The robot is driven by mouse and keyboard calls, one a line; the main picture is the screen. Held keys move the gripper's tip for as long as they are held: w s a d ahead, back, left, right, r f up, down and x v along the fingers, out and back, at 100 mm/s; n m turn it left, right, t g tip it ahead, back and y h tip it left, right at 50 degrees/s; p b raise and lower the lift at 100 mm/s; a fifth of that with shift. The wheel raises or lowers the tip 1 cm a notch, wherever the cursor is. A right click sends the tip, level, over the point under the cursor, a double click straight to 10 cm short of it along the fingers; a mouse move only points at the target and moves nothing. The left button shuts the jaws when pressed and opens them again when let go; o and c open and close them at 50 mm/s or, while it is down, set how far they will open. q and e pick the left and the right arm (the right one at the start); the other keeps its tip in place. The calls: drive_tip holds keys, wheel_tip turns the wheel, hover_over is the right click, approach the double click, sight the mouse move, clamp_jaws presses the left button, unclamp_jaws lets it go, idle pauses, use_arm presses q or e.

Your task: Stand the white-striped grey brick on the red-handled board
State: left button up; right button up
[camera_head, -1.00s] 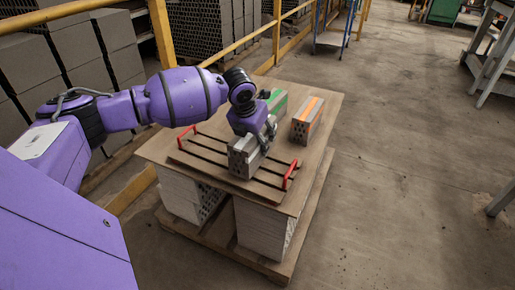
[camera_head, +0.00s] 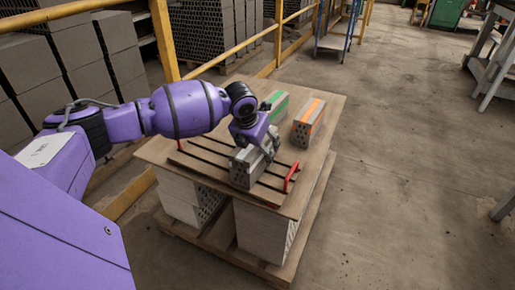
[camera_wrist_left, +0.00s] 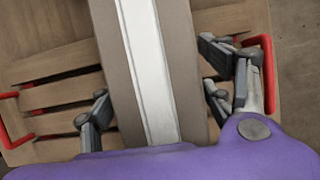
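The white-striped grey brick (camera_head: 244,169) is over the right part of the red-handled board (camera_head: 194,162), long side upright, its holed end facing me. I cannot tell whether its underside touches the slats. My left gripper (camera_head: 266,146) is above it, fingers on either side. The board's red handle (camera_head: 291,177) is just right of the brick. My right gripper is out of view.
An orange-striped brick (camera_head: 308,124) and a green-striped brick (camera_head: 277,105) stand on the wooden table top (camera_head: 322,150) behind and right of the board. A yellow rail (camera_head: 230,52) runs behind the table.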

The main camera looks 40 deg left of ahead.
use_arm(q)
drive_tip(key=p+v, duration=0.3)
drive_tip(key=v, duration=0.8)
drive_tip(key=shift+w+r+p, duration=0.1)
drive_tip(key=shift+r+p, duration=0.1)
drive_tip(key=shift+p, duration=0.15)
drive_tip(key=shift+s+d+r, duration=0.1)
drive_tip(key=shift+s+r, duration=0.1)
drive_tip(key=shift+r, duration=0.25)
